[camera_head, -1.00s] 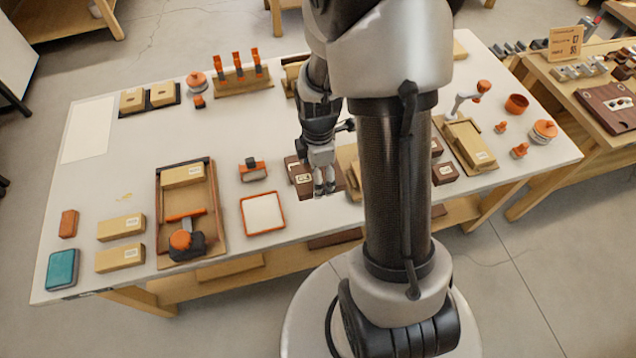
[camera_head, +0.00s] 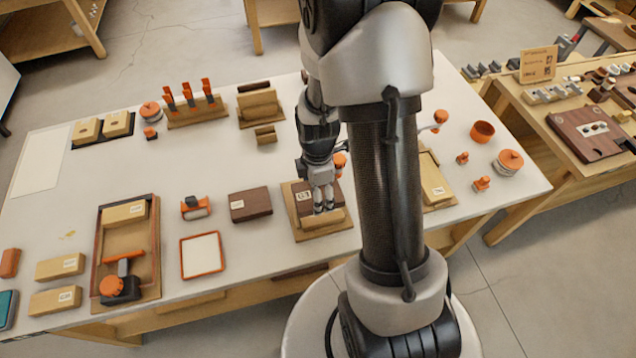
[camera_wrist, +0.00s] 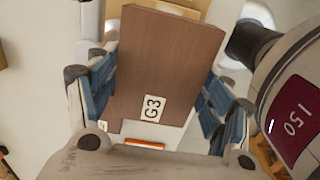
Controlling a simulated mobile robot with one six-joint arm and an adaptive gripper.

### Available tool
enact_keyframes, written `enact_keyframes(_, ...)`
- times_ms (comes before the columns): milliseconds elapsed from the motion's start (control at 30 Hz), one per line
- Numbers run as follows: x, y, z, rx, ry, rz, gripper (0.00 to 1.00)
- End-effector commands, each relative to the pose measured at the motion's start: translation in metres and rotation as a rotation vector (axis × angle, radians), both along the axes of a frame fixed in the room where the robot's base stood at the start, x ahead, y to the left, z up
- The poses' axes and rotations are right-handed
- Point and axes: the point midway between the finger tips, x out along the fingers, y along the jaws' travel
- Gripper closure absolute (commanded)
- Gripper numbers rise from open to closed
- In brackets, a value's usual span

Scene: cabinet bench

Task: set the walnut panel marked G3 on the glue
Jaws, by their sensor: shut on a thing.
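The walnut panel marked G3 (camera_wrist: 165,60) is a dark brown slab with a white label. My gripper (camera_head: 322,206) is shut on it, with blue finger pads on its two sides in the wrist view (camera_wrist: 160,95). In the head view the panel (camera_head: 304,196) is over a light wooden fixture (camera_head: 338,229) with a pale strip along its front. I cannot tell whether the panel touches the fixture. The glue is not visible; the panel and gripper cover much of the fixture.
Another walnut block (camera_head: 250,204) lies to the left of the fixture. An orange-rimmed white tray (camera_head: 202,273) and a wooden tray (camera_head: 155,255) are further left. My arm hides part of a wooden fixture (camera_head: 434,182) to the right.

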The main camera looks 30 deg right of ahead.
Motion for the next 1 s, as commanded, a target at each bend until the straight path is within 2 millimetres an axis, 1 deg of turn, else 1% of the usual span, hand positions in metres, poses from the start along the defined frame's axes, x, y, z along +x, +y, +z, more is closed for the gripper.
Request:
enact_keyframes(367,0.0,0.0,-0.016,0.0,-0.001,0.0,0.56)
enact_keyframes(700,0.0,0.0,-0.045,0.0,-0.002,0.0,0.56)
enact_keyframes(800,0.0,0.0,-0.051,0.0,-0.002,0.0,0.56)
enact_keyframes(1000,0.0,0.0,-0.053,0.0,-0.002,0.0,0.56)
